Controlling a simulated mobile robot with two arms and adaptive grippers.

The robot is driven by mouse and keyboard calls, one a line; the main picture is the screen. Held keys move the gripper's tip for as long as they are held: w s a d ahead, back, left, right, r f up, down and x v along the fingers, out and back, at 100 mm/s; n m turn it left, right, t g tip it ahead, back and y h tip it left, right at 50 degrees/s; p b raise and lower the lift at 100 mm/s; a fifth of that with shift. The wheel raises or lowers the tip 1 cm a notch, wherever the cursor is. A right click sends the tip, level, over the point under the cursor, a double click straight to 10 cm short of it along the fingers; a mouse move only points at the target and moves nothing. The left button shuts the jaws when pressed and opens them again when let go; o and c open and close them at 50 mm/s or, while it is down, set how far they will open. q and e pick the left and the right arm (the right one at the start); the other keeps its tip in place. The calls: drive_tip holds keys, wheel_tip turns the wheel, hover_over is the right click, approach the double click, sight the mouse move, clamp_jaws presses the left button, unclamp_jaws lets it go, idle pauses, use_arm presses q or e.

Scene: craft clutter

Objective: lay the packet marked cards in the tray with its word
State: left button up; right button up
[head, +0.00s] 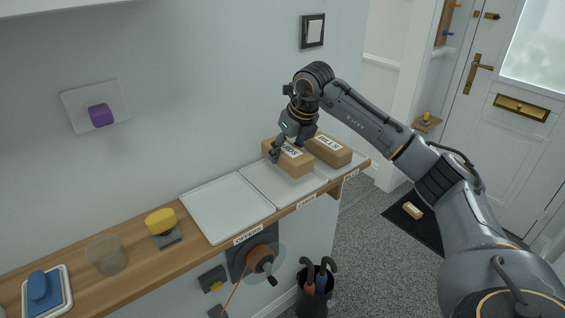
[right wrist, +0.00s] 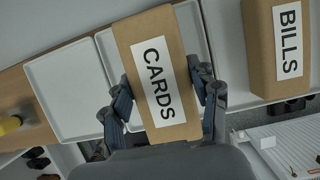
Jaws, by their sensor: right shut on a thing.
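The cards packet (head: 293,164) is a brown box with a white label reading CARDS, which reads clearly in the right wrist view (right wrist: 146,42). My right gripper (head: 287,150) is shut on it, with a finger on each side of the packet in the right wrist view (right wrist: 163,100). The packet is over the middle white tray (head: 262,182), whose front label appears to read CARDS. I cannot tell whether its underside touches the tray. My left gripper is not in view.
The bills packet (head: 330,149) lies in the right tray (head: 360,158), close beside the cards packet. The left tray (head: 225,207) is empty. A yellow object (head: 160,221), a clear cup (head: 106,255) and a blue object (head: 40,287) stand farther left on the wooden shelf (head: 140,262).

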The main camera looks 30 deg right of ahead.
sight(283, 165)
drive_tip(key=shift+a+f, duration=0.5)
wheel_tip(283, 165, down, 2)
drive_tip(key=shift+a+f+p, duration=0.15)
drive_tip(key=shift+f+p, duration=0.05)
drive_tip(key=shift+p, duration=0.6)
drive_tip(key=shift+f, duration=0.35)
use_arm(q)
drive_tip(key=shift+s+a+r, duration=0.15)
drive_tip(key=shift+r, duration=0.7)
use_arm(e)
drive_tip(key=shift+f, duration=0.15)
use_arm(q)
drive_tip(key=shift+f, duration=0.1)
use_arm(e)
drive_tip(key=shift+f, duration=0.1)
drive_tip(key=o, duration=1.2)
